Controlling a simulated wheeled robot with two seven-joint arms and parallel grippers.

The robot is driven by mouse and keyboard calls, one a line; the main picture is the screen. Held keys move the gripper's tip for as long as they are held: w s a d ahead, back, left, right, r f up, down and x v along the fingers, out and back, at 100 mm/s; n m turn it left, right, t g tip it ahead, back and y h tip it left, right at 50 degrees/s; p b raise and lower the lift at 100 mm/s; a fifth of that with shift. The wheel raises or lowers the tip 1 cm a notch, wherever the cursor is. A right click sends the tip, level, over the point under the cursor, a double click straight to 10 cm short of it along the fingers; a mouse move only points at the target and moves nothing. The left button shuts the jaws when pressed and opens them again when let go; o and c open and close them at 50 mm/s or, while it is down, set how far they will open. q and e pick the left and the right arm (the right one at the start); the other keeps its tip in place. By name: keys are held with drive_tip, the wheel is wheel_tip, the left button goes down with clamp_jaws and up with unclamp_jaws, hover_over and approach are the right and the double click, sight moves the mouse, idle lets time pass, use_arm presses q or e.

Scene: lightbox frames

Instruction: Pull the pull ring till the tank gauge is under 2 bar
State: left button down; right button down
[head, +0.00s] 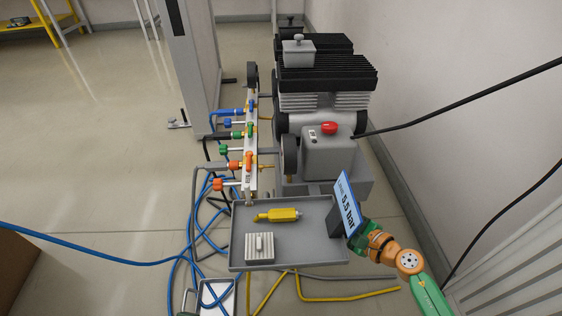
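The compressor (335,152) stands by the right wall, with a grey box on its near side and a red button (329,128) on top. A dark round part (290,155), seen nearly edge-on, sits at the box's left and may be a gauge; I cannot read its face. I cannot make out a pull ring. My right gripper (366,240) is beside the blue sign at the tray's right edge. Its fingers are too small and partly hidden to tell whether they are open. My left gripper is not in view.
A valve manifold (251,150) stands left of the compressor. Blue hoses (196,240) clutter the floor. A black cable crosses at right.

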drive_tip(key=shift+w+d+r, duration=0.15)
drive_tip(key=shift+w+r, duration=0.05)
drive_tip(key=shift+r, duration=0.1)
drive_tip(key=c, duration=0.9)
unclamp_jaws()
drive_tip(key=shift+s+f, duration=0.1)
drive_tip(key=shift+s, duration=0.05)
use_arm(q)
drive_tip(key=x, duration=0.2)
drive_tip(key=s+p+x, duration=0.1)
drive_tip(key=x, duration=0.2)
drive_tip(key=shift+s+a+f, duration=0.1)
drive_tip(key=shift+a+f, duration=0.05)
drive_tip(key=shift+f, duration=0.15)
use_arm(e)
drive_tip(key=v, duration=0.7)
drive_tip(key=shift+s, duration=0.1)
